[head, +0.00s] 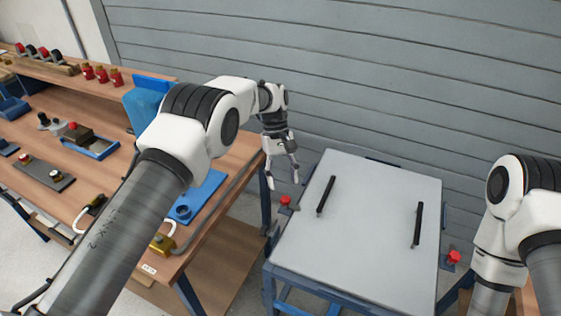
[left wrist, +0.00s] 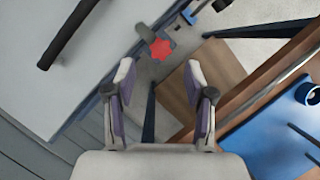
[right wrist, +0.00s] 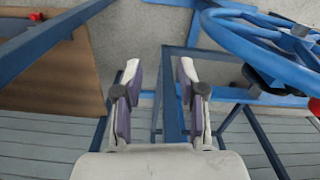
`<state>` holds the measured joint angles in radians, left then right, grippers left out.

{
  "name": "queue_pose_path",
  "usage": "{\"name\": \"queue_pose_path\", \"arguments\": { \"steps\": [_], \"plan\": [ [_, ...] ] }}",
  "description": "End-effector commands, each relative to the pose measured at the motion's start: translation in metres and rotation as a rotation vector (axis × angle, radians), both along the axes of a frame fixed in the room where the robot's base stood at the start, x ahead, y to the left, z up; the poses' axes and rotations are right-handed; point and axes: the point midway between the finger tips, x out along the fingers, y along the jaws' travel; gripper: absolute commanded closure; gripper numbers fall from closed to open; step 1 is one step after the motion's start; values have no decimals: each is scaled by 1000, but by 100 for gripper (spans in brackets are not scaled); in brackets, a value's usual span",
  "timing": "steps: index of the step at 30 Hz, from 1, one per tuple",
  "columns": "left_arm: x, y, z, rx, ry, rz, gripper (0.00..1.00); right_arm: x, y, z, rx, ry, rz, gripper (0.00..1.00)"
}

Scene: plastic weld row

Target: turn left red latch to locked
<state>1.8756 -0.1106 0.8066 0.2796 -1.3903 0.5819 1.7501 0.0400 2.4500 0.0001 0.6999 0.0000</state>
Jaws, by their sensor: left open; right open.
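The left red latch (head: 286,200) sits on a bracket at the left edge of the grey-topped table in the head view. It also shows in the left wrist view (left wrist: 160,48), ahead of the fingertips. My left gripper (head: 283,184) is open and empty, with its fingers pointing down close to the latch and apart from it. In the left wrist view the left gripper's fingers (left wrist: 168,80) are spread with nothing between them. A second red latch (head: 454,257) is on the right edge of the table. My right gripper (right wrist: 160,75) is open and empty in the right wrist view.
The grey tabletop (head: 350,240) carries two black handles (head: 326,195) and (head: 418,224). A wooden workbench (head: 105,190) with blue fixtures stands at the left. A slatted grey wall (head: 350,70) is behind. A blue wheel-like ring (right wrist: 265,45) is at the right of the right wrist view.

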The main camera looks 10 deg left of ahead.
Motion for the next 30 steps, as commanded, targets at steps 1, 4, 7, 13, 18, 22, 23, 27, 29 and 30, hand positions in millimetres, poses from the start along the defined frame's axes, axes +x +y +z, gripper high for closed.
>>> {"name": "queue_pose_path", "arguments": {
  "steps": [1,4,7,13,18,22,23,27,29,30],
  "plan": [
    [5,3,13,-1,-4,0,46,0,0,0,0,0,0,60],
    [14,8,36,-1,-4,1,46,0,0,0,0,0,0,60],
    [20,12,53,0,-3,1,46,0,0,0,0,0,0,60],
    [23,15,66,1,2,-1,46,0,0,0,0,0,0,60],
    [23,15,66,1,2,-1,46,0,0,0,0,0,0,60],
    [23,15,66,0,1,0,46,0,0,0,0,0,0,60],
    [23,15,66,0,3,-1,46,0,0,0,0,0,0,60],
    [14,23,46,-1,50,14,46,0,0,0,0,0,0,60],
    [-4,29,26,2,124,22,46,0,0,0,0,0,0,60],
    [-21,34,10,10,184,29,46,0,0,0,0,0,0,60]
  ]
}}
